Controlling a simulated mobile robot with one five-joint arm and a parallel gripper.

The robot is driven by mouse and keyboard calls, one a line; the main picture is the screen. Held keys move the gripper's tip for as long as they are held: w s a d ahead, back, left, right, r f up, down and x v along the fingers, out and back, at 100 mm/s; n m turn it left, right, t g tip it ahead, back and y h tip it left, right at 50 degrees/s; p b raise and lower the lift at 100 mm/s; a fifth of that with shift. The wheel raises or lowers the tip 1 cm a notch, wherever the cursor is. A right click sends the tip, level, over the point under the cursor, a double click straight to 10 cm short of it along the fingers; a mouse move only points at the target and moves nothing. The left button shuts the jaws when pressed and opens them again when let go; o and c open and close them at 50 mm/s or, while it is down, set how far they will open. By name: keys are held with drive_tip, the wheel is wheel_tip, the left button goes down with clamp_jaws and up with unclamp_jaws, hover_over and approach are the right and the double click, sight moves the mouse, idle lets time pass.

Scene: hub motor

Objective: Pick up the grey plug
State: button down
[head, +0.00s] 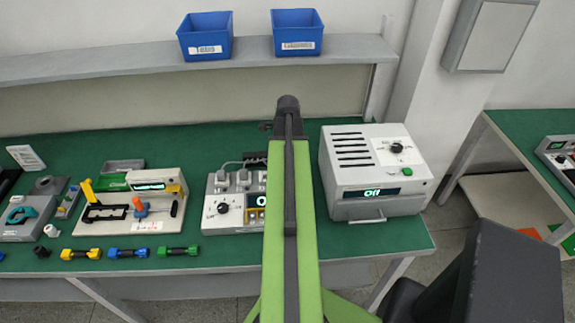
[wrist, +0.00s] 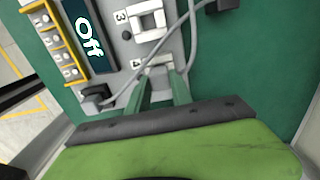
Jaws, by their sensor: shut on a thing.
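The grey plug (wrist: 160,63) is beside the number 4 mark on the power box (wrist: 112,70). In the wrist view my gripper (wrist: 164,78) is shut on it, with one green finger on each side. The fingers hide much of the plug, so I cannot tell how deep it sits in its socket. A grey cable passes close by the fingers. In the head view the power box (head: 222,215) stands on the green bench, left of my arm. My arm hides its right part and my fingertips.
A dark plug (wrist: 95,96) with a cable sits at the box's corner. A white plug or socket (wrist: 150,20) is by number 3. A white oven-like unit (head: 370,175) stands right of my arm. Coloured dumbbell-shaped parts (head: 128,253) lie left along the bench's front edge.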

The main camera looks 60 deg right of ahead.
drive_tip(key=r+p, duration=0.1)
drive_tip(key=r, duration=0.1)
drive_tip(key=r+p, duration=0.1)
drive_tip(key=shift+s+r+p, duration=0.3)
drive_tip(key=shift+r, duration=0.05)
drive_tip(key=s+r+p, duration=0.5)
drive_tip(key=s, duration=0.6)
drive_tip(key=shift+d+r+p, duration=0.35)
drive_tip(key=shift+d, duration=0.05)
drive_tip(key=shift+f, duration=0.1)
